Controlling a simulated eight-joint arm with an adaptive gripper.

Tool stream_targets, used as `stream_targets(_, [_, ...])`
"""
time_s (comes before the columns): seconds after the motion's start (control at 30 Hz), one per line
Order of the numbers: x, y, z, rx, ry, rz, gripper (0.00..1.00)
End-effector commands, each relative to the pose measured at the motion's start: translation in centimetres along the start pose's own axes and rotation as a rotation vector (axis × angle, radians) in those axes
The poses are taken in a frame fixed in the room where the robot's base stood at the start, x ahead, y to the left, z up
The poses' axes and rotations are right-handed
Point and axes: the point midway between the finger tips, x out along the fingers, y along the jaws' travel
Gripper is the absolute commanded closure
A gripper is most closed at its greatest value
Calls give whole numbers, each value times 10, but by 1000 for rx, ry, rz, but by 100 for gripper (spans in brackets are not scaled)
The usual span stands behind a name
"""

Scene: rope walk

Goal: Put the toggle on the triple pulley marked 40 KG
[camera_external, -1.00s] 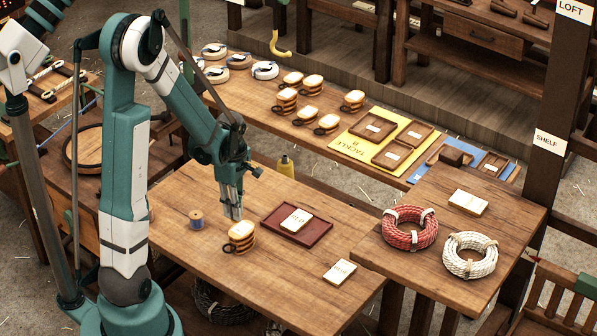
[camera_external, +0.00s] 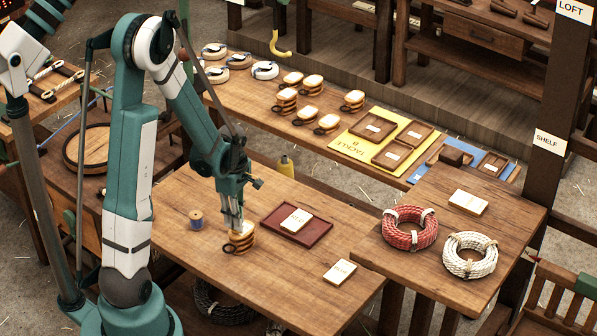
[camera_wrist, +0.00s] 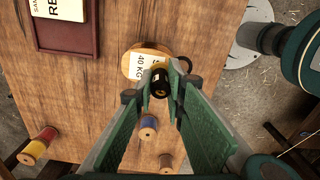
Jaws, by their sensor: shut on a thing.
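The triple pulley (camera_external: 241,240), a pale wooden block with dark bands, stands on the near bench. In the wrist view its round top (camera_wrist: 134,58) carries a label reading 40 KG. My gripper (camera_external: 233,226) is directly over the pulley, pointing down. In the wrist view my gripper (camera_wrist: 162,95) is shut on a small black piece with a brass-coloured part, apparently the toggle (camera_wrist: 161,82). The toggle overlaps the pulley's edge beside the label; I cannot tell whether they touch. In the external view the fingers hide the toggle and part of the pulley's top.
A maroon tray (camera_external: 319,235) holding a card lies right of the pulley. A blue spool (camera_external: 196,219) stands to its left. Another card (camera_external: 340,271) lies near the front edge. Red (camera_external: 410,229) and white (camera_external: 470,255) rope coils lie further right. More pulleys stand on the back bench.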

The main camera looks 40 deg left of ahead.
Motion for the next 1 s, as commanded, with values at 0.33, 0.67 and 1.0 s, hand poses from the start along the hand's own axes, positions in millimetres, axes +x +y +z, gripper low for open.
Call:
stream_targets(0.33, [2, 0, 0, 0, 0, 0, 72])
stream_targets(0.67, [0, 0, 0, 0, 0, 0, 72])
stream_targets(1.0, [-20, 0, 0, 0, 0, 0, 72])
